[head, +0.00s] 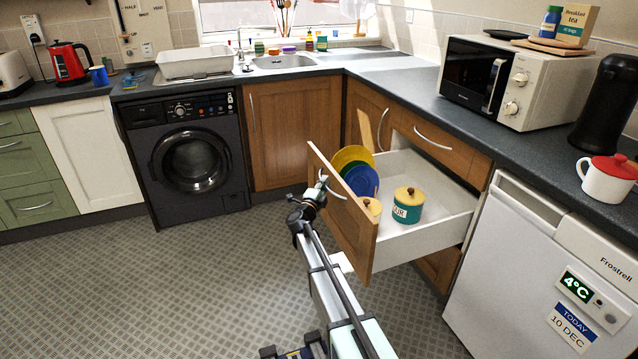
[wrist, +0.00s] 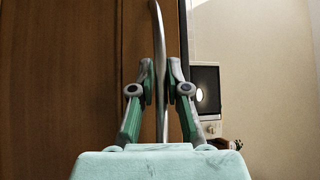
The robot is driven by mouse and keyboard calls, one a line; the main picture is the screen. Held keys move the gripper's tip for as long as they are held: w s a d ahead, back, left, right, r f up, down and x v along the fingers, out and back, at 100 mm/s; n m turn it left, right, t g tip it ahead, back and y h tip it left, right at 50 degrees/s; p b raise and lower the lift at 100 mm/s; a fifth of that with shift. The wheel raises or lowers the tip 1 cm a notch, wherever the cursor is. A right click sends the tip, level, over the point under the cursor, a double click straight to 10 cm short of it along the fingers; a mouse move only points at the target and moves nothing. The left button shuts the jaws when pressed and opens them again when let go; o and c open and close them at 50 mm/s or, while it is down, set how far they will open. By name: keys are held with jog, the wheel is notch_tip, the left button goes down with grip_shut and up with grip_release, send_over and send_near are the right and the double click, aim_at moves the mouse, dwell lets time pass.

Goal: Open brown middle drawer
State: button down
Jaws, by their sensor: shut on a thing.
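The brown middle drawer (head: 343,215) is pulled well out from the brown cabinet under the right-hand counter in the head view. Its white inside holds plates (head: 360,180) in yellow, green and blue, and a teal pot (head: 407,207) with a yellow lid. My gripper (head: 320,190) is at the outer face of the drawer front. In the wrist view my gripper (wrist: 160,85) has its fingers on either side of the metal handle (wrist: 160,120), shut on it. The drawer front (wrist: 60,80) fills the left of the wrist view.
Another brown drawer (head: 440,143) above is closed. A white fridge (head: 530,270) stands right of the open drawer. A black washing machine (head: 190,160) is at the left. The patterned floor (head: 200,290) is clear at the left.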

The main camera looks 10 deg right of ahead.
jog(key=shift+a, duration=0.15)
jog(key=c, duration=1.1)
grip_release()
jog(key=shift+c, duration=0.2)
jog(key=v, duration=1.2)
